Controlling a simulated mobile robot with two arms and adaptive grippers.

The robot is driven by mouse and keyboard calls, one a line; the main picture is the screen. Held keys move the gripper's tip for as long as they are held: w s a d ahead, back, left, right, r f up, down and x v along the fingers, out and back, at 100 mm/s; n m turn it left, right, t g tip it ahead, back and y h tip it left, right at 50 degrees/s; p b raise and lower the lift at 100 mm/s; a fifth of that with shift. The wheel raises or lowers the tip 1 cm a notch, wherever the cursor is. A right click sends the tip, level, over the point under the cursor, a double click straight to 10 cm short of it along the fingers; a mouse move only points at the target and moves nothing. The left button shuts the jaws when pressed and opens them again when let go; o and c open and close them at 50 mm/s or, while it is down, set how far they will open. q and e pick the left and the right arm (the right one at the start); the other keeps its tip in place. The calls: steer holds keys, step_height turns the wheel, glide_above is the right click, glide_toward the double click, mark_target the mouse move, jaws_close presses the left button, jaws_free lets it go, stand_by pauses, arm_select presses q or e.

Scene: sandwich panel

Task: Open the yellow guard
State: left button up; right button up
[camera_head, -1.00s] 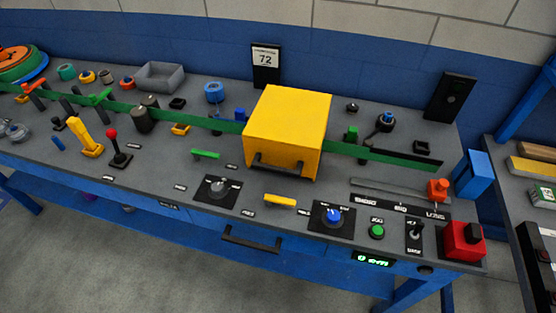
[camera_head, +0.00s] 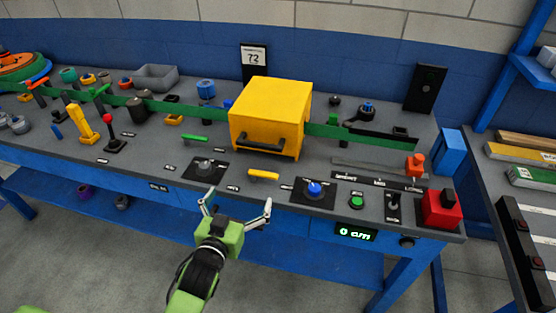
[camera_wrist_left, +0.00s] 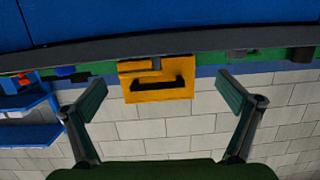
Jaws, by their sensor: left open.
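The yellow guard (camera_head: 270,107) is a box standing on the grey bench, closed down over the green strip. A black handle (camera_head: 262,143) runs along the lower part of its front face. The guard also shows in the left wrist view (camera_wrist_left: 158,72), upside down, with its handle (camera_wrist_left: 158,88) between the fingers but farther off. My left gripper (camera_head: 236,206) is open and empty in front of the bench edge, below and left of the guard, touching nothing. Its fingers (camera_wrist_left: 160,105) are spread wide in the left wrist view. My right gripper is not in view.
A red button box (camera_head: 442,209) stands at the bench's right corner. A second table (camera_head: 490,170) stands on the right.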

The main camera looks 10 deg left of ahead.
arm_select(q)
steer(key=t, duration=0.2)
glide_toward(258, 147)
steer(key=shift+w+a+r+h+p, duration=0.15)
steer(key=shift+w+h+p, duration=0.25)
steer(key=shift+w, duration=0.5)
steer(key=w, duration=0.7)
steer(key=shift+w+d+p, duration=0.2)
steer(key=shift+w+p, duration=0.1)
steer(key=shift+w, duration=0.05)
steer(key=shift+w+f, duration=0.25)
steer(key=shift+w, duration=0.45)
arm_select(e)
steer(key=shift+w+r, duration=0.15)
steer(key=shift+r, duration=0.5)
arm_select(q)
steer(key=shift+c, duration=0.4)
